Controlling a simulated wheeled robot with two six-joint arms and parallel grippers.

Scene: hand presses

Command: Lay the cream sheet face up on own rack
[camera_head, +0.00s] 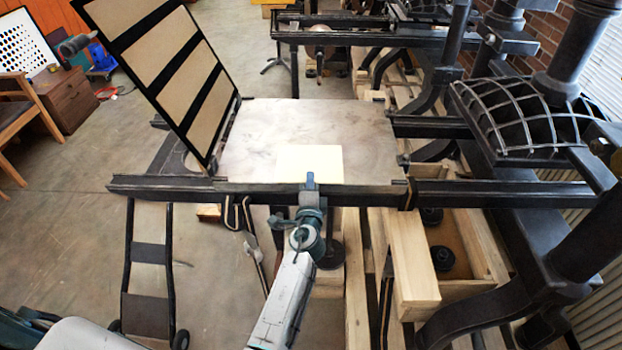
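The cream sheet (300,160) is a small pale rectangle in the middle of the head view. It shows over the near part of the grey press bed (260,125), with its near edge by the dark front rail. I cannot make out a rack for certain. My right gripper is not in view.
A black frame with tan panels (185,85) stands tilted at the bed's left end. The dark front rail (480,193) runs across the near side. Heavy black press parts (530,120) and wooden beams (410,260) fill the right. Open floor (60,235) lies at left.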

